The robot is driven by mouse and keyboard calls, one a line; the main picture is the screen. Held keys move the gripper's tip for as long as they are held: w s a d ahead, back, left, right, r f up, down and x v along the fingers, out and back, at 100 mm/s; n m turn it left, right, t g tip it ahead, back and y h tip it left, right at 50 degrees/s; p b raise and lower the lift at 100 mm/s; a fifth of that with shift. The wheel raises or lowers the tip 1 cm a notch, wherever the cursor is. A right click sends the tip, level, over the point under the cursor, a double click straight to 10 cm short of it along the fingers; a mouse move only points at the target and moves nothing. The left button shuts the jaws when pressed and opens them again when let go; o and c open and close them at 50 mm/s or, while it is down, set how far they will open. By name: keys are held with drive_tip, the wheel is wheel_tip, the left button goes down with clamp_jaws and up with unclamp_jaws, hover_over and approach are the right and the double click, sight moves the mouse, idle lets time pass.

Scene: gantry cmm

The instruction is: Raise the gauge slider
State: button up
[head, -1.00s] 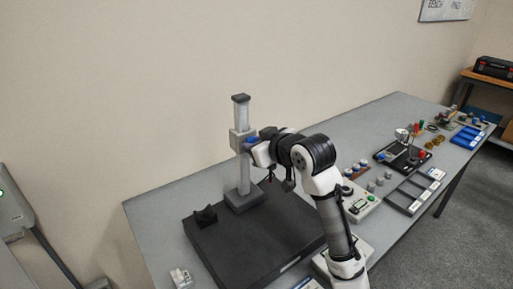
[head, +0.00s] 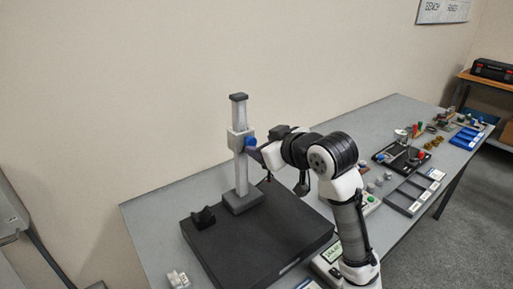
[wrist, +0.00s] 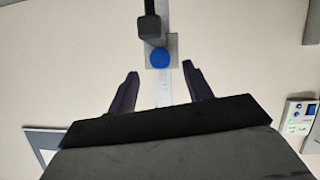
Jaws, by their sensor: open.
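The gauge is an upright pale column (head: 241,174) with a dark cap, on a dark foot on a black plate. Its grey slider block (head: 236,144) sits on the upper half of the column, below the cap, with a round blue knob (head: 251,142) facing my arm. My gripper (head: 257,152) is open beside the knob, on its right. In the wrist view my fingers (wrist: 161,69) are spread, with the blue knob (wrist: 159,57) just past the tips and between them. Nothing is held. Finger contact with the knob does not show.
The black plate (head: 268,236) carries a small dark V-shaped block (head: 203,217). A small light part (head: 178,279) lies at the bench's near left. A grey tray (head: 413,194) and several small parts occupy the bench to the right. A plain wall stands close behind the column.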

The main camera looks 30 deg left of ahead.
drive_tip(key=b+v, duration=0.1)
drive_tip(key=v, duration=0.8)
drive_tip(key=shift+b, duration=0.4)
drive_tip(key=shift+s+d+f, duration=0.1)
